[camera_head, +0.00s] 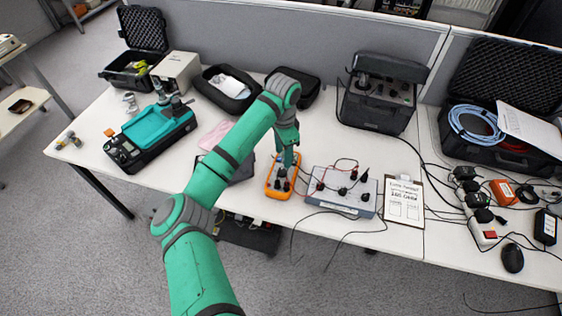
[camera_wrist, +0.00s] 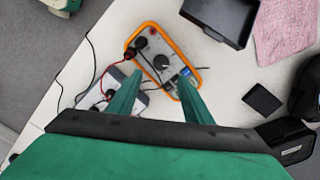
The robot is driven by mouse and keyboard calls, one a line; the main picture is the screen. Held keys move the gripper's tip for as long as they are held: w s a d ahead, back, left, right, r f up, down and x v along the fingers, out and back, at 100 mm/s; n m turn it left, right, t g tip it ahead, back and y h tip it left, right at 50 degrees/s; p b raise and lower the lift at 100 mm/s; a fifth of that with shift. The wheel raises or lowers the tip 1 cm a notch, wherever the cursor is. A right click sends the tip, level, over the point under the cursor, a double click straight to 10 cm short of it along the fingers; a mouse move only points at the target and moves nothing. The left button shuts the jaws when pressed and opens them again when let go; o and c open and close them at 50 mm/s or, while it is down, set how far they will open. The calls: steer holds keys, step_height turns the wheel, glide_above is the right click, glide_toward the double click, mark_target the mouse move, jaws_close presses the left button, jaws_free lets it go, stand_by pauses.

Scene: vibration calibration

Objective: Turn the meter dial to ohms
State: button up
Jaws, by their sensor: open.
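The meter (camera_head: 280,182) is an orange-edged multimeter lying on the white table, below my gripper in the head view. My gripper (camera_head: 287,160) is over the meter. In the wrist view my gripper (camera_wrist: 160,86) has its two green fingers apart and empty, pointing at the meter just below the dial. The dial's marking and setting are too small to read, and the fingers cover part of the meter's lower edge.
A grey box with leads (camera_head: 341,192) sits right of the meter, beside a clipboard (camera_head: 404,203). A black tray (camera_wrist: 219,18) and a small black block (camera_wrist: 262,100) lie nearby. Loose cables hang over the table's front edge.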

steer(key=shift+r, duration=2.2)
